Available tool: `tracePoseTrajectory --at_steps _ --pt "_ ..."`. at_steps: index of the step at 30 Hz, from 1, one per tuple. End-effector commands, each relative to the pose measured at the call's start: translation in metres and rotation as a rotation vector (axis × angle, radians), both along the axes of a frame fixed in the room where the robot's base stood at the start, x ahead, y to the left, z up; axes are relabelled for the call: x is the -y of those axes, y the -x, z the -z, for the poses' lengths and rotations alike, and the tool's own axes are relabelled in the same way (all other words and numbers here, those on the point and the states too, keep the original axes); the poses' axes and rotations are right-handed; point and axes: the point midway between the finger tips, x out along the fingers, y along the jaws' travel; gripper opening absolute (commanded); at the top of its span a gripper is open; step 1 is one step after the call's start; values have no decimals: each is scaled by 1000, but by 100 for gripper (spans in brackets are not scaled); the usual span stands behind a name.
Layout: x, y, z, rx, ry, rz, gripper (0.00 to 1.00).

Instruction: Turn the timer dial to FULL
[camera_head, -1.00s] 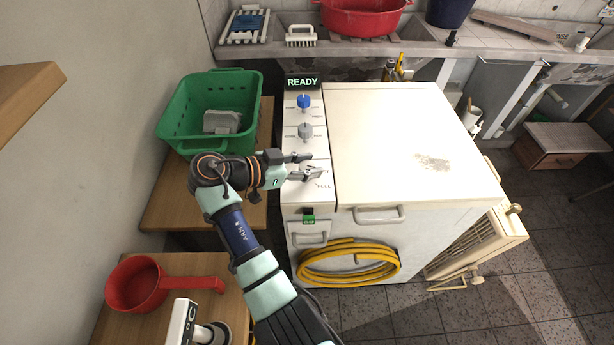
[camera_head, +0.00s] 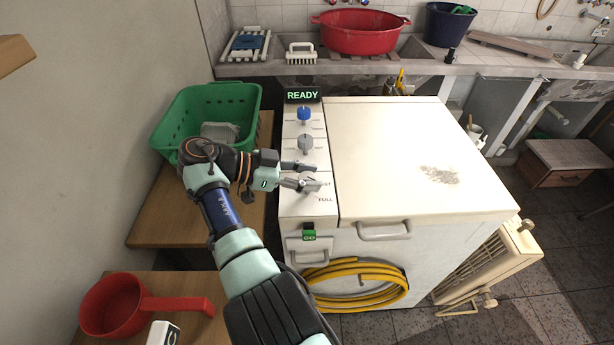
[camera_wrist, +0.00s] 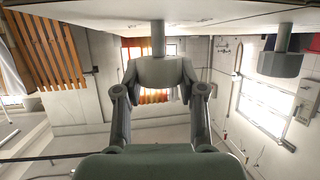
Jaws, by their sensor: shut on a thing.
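The timer dial (camera_head: 311,178) is a small grey knob at the near end of the white control panel on the machine's left side. A FULL label (camera_head: 325,200) is printed nearer the front edge, and another label, partly covered, sits just right of the dial. My gripper (camera_head: 315,177) reaches in from the left, one finger on each side of the dial, shut on it. In the wrist view the dial (camera_wrist: 160,70) hangs by its stem from the panel between my fingers. The dial's pointer cannot be made out.
A grey knob (camera_head: 305,144) and a blue knob (camera_head: 304,114) stand further back on the panel, below a READY display (camera_head: 303,95). A green button (camera_head: 309,235) is on the front. A green basket (camera_head: 185,115) stands left; a red dipper (camera_head: 112,305) lies nearer.

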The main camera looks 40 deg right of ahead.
Motion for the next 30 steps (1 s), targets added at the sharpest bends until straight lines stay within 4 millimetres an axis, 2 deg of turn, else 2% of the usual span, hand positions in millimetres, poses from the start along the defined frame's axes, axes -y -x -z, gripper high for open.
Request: tracePoseTrajectory --at_steps 4,5,9,30 --pt "0 0 5 -4 -7 -3 5" --pt "0 0 5 -4 -6 -4 44" --pt "0 0 4 -3 -5 -3 66" --pt "0 1 -1 0 -1 -38 66"
